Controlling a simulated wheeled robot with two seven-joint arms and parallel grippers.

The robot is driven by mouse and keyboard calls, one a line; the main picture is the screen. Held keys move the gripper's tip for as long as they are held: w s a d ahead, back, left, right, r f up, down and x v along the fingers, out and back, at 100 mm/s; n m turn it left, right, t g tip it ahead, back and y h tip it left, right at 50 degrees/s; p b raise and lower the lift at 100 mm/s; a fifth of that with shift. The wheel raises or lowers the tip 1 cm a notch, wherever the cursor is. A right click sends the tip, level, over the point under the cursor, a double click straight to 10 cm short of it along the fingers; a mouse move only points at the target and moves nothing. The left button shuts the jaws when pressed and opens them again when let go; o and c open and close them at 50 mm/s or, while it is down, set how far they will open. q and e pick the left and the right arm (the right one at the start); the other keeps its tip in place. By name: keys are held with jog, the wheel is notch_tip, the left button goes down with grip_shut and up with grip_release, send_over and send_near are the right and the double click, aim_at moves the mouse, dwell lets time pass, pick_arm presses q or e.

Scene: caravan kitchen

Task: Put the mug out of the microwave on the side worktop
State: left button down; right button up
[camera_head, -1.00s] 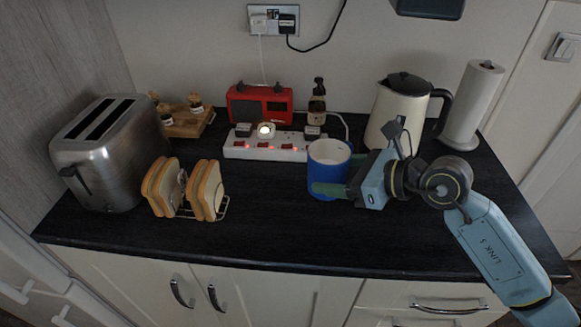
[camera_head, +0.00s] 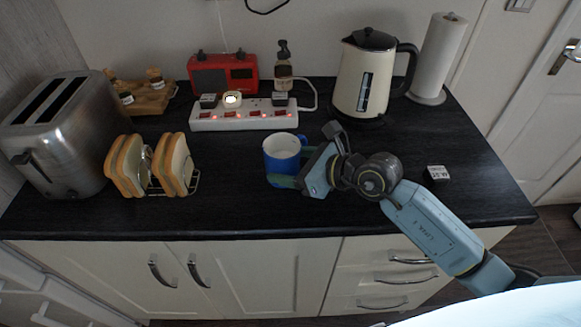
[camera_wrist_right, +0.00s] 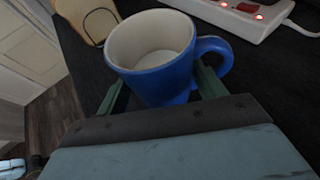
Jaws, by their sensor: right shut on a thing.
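The blue mug (camera_head: 281,160) with a white inside is upright at the black worktop (camera_head: 230,208), in front of the power strip. I cannot tell whether its base touches the worktop. My right gripper (camera_head: 290,179) comes from the right and is shut on the mug, with its fingers on either side of the body. In the right wrist view the mug (camera_wrist_right: 155,75) sits between the green fingers, empty, its handle to the right. My left gripper and the microwave are not in view.
A toaster (camera_head: 62,135) and a toast rack with bread (camera_head: 150,168) stand left. Behind are a red radio (camera_head: 224,74), a white power strip (camera_head: 245,117), and a bottle (camera_head: 283,68). A cream kettle (camera_head: 364,80) and paper roll (camera_head: 438,55) stand right. The front worktop strip is clear.

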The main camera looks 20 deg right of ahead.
jog(key=shift+f, duration=0.35)
jog(key=shift+f, duration=0.15)
jog(key=o, duration=1.3)
jog(key=v, duration=1)
jog(key=shift+s+d, duration=0.2)
jog(key=shift+s, duration=0.05)
jog(key=shift+s+d+r, duration=0.4)
jog(key=shift+s+r, duration=0.1)
